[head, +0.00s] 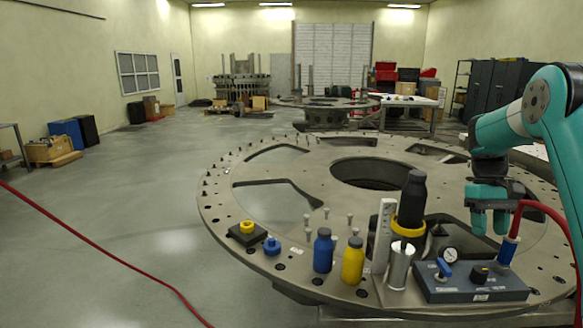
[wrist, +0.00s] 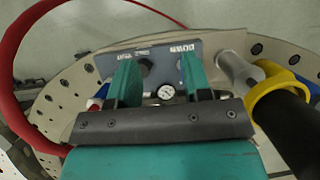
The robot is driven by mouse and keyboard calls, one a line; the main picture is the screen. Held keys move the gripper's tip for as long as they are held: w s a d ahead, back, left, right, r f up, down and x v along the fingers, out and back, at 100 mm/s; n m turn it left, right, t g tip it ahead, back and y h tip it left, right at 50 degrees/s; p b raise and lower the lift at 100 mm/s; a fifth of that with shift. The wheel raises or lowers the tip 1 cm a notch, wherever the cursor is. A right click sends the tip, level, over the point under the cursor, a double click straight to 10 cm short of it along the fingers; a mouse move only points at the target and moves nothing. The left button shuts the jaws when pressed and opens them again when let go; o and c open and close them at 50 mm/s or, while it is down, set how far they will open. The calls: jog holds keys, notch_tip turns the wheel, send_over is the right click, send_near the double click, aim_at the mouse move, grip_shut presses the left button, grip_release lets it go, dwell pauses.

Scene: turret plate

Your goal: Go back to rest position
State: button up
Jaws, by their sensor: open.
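My gripper (head: 490,222) hangs from the teal arm at the right of the head view, pointing down above the turret plate, behind the grey control box (head: 472,284). In the wrist view my gripper (wrist: 158,75) has its two teal fingers apart with nothing between them. The control box (wrist: 160,60) with its gauge (wrist: 166,92) shows beyond and between the fingers. The round metal turret plate (head: 245,190) fills the middle of the head view.
On the near rim stand a blue bottle (head: 323,252), a yellow bottle (head: 352,262), a metal cylinder (head: 401,266) and a black bottle (head: 412,195) in a yellow ring. A red hose (head: 545,208) runs beside my arm. The floor at left is mostly clear, crossed by a red cable (head: 95,252).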

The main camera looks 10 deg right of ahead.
jog(key=s+a+r+n+t, duration=0.2)
jog(key=a+r+n, duration=0.15)
jog(key=a, duration=0.85)
jog(key=s+a+r+n+t, duration=0.15)
jog(key=a+r, duration=0.25)
jog(key=a, duration=0.7)
jog(key=s+a+n+y, duration=0.3)
jog(key=s+a+n, duration=0.1)
jog(key=s+a, duration=1.3)
jog(key=s, duration=0.3)
jog(key=shift+r+n+t, duration=0.2)
jog(key=shift+n+t, duration=0.1)
jog(key=shift+t, duration=0.05)
jog(key=shift+w, duration=0.1)
dwell(1.2)
